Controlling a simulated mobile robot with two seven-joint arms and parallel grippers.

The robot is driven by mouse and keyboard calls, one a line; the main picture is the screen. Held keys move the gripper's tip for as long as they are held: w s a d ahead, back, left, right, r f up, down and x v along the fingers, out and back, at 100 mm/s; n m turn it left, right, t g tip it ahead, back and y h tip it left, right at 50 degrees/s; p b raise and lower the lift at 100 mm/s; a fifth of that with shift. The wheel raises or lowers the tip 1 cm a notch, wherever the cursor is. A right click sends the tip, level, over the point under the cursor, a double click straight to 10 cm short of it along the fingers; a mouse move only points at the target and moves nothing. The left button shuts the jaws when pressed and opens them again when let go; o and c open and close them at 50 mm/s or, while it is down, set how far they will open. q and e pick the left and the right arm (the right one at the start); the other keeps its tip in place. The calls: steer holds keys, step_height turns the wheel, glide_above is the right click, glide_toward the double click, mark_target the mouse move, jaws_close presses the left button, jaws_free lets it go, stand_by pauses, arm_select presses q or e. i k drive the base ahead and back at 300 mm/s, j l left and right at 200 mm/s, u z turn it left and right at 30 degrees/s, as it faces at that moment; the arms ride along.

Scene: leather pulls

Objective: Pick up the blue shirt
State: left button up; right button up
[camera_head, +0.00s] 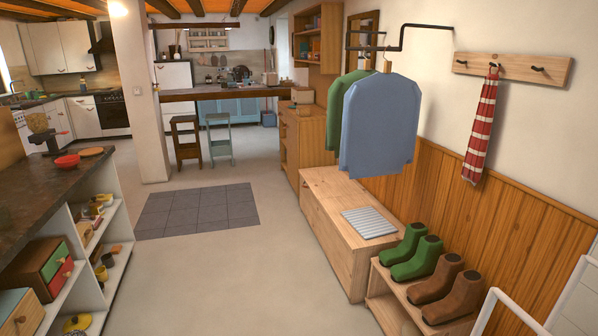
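The blue shirt (380,125) hangs on a hanger from a dark metal rail (405,38) fixed to the right wall. It hangs above a wooden bench (325,225), clear of its top. A green shirt (336,112) hangs behind it and is partly hidden by it. Neither of my grippers is in the head view.
A low shelf with green boots (418,262) and brown boots (445,288) stands at the lower right. A red striped scarf (481,125) hangs from a peg rack (512,68). A dark-topped counter (45,195) lines the left. The floor between (205,275) is clear.

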mark_target(381, 111)
steer(key=i+z, duration=0.15)
steer(key=i, duration=0.3)
steer(key=i+j+z, duration=0.15)
steer(key=i, duration=0.25)
steer(key=i+j+z, duration=0.15)
steer(key=i, duration=0.3)
steer(key=i+j+z, duration=0.15)
steer(key=i+z, duration=0.25)
steer(key=i+j+z, duration=0.25)
steer(key=z, duration=0.15)
steer(key=i+j+z, duration=0.25)
steer(key=j+z, duration=0.15)
steer(key=i+j+z, duration=0.35)
steer(key=k+j, duration=0.05)
steer(key=k, duration=0.05)
